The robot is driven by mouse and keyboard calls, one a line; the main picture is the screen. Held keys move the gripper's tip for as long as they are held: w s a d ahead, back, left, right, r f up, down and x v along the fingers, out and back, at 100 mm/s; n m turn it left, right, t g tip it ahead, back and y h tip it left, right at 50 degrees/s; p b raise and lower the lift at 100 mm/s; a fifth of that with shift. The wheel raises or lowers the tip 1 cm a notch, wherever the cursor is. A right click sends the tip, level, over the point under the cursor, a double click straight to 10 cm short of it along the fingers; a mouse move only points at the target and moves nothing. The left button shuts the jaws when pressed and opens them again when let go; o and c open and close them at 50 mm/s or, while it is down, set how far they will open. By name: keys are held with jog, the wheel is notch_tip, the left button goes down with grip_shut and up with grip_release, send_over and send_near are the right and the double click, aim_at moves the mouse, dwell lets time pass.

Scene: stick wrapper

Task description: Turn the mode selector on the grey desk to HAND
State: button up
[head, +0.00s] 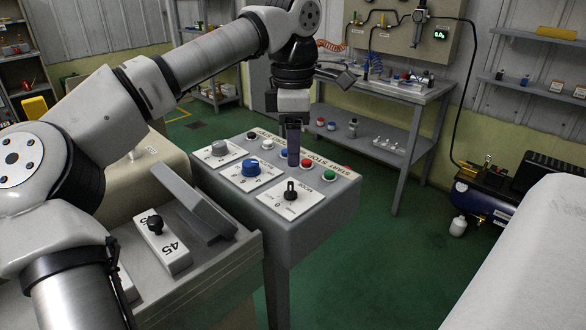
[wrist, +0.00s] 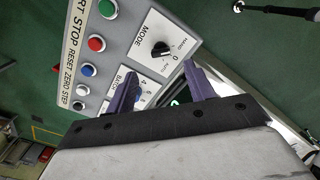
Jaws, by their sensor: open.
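The mode selector (head: 291,190) is a black knob on a white plate marked MODE, at the front right corner of the grey desk (head: 320,220). In the wrist view the selector (wrist: 160,49) shows with HAND, 0 and a third label around it; its exact pointing is too small to tell. My gripper (head: 293,160) hangs over the desk's button rows, behind the selector in the head view, apart from it. In the wrist view the two purple fingers of my gripper (wrist: 161,72) are spread and empty, with the selector beyond their tips.
A blue knob (head: 251,167) and a grey knob (head: 219,147) sit left of the selector. Red (head: 307,163) and green (head: 330,175) buttons stand close to my gripper. A tilted grey lid (head: 195,200) lies left.

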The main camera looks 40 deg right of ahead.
notch_tip(320, 180, up, 6)
jog(key=shift+f, duration=0.25)
dwell(0.5)
